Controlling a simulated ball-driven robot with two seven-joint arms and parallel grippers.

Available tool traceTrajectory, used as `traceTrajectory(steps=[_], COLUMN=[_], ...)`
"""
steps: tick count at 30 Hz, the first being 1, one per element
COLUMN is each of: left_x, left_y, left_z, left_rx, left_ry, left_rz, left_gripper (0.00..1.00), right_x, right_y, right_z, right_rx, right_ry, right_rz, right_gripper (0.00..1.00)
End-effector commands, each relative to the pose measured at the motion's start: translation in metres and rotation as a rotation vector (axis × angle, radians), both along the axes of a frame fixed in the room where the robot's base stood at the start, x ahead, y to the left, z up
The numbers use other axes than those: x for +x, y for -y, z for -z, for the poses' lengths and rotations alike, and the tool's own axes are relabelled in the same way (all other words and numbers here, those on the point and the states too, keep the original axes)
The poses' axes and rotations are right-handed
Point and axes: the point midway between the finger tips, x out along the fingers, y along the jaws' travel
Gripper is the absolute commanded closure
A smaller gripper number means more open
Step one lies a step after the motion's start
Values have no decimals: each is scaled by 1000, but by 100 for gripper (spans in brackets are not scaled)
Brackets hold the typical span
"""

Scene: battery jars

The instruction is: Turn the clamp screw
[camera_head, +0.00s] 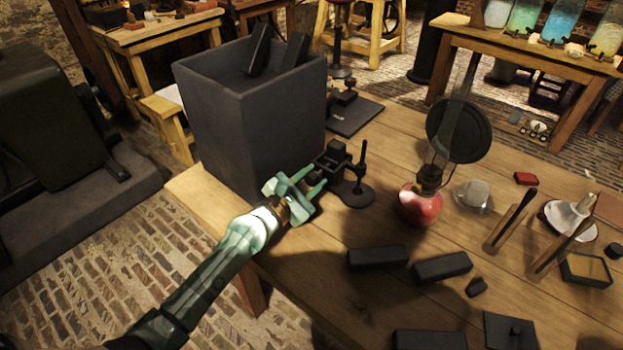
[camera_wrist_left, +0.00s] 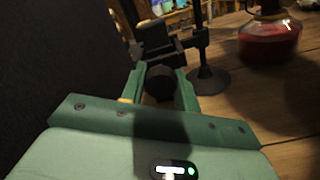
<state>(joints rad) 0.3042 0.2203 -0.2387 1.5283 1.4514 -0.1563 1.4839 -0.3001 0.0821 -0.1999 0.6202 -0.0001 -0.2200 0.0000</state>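A small dark clamp (camera_head: 334,160) sits on a stand with a round base (camera_head: 356,194) and a thin upright rod, on the wooden table beside the big grey box. In the left wrist view the clamp (camera_wrist_left: 155,38) stands straight ahead, and its dark round screw knob (camera_wrist_left: 160,80) shows between my fingers. My left gripper (camera_head: 316,180) is green, with its two fingers spread and pointing at the clamp. The fingers (camera_wrist_left: 160,86) lie on either side of the knob; I cannot tell whether they touch it. My right gripper is in neither view.
The tall grey box (camera_head: 255,130) stands close to the left of the clamp. A red-filled flask lamp (camera_head: 421,205) stands to its right. Dark blocks (camera_head: 377,257) lie nearer on the table (camera_head: 310,275). Bare wood lies between them and the stand.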

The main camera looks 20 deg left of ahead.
Motion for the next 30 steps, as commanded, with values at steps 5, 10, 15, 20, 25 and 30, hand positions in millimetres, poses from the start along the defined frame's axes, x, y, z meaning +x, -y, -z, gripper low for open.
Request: traceTrajectory(steps=[5, 10, 15, 20, 25, 30], left_x=[0, 0, 0, 0, 0, 0], left_y=[0, 0, 0, 0, 0, 0], left_z=[0, 0, 0, -1, -1, -1], left_rx=[9, 50, 146, 273, 424, 577], left_ry=[3, 18, 53, 99, 153, 209], left_rz=[1, 1, 1, 2, 3, 3], left_gripper=[92, 92, 92, 92, 92, 92], right_x=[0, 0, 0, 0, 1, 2], right_y=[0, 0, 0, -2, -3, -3], right_z=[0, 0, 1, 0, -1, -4], right_rx=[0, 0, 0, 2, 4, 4], right_ry=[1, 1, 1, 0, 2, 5], right_rz=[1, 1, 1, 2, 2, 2], right_gripper=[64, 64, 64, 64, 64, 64])
